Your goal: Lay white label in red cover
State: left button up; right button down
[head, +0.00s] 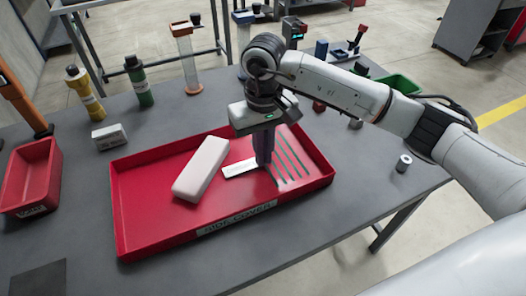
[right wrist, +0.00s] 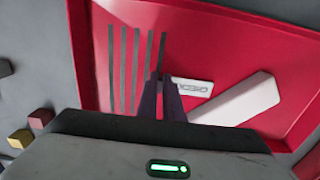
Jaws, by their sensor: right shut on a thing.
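The white label (head: 239,168), a small flat plate with dark lettering, is inside the red cover (head: 130,213), a shallow tray marked "SIDE COVER". My right gripper (head: 263,160) points down into the cover and is shut on one end of the label. In the right wrist view the label (right wrist: 194,87) sticks out to the right of my fingertips (right wrist: 164,84), low over the cover floor (right wrist: 200,45). I cannot tell whether it touches the floor. The gripped end is hidden by the fingers. My left gripper is not in view.
A larger white block (head: 202,168) lies in the cover, left of the label. Dark slots (head: 291,160) mark its right side. A red bin (head: 30,180) stands at left.

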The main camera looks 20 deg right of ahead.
jog(key=shift+f, duration=0.1)
jog(key=shift+f, duration=0.2)
jog(key=c, duration=1.9)
grip_release()
notch_tip(320, 180, up, 12)
jog(key=shift+r+b, duration=0.25)
jog(key=shift+b, duration=0.15)
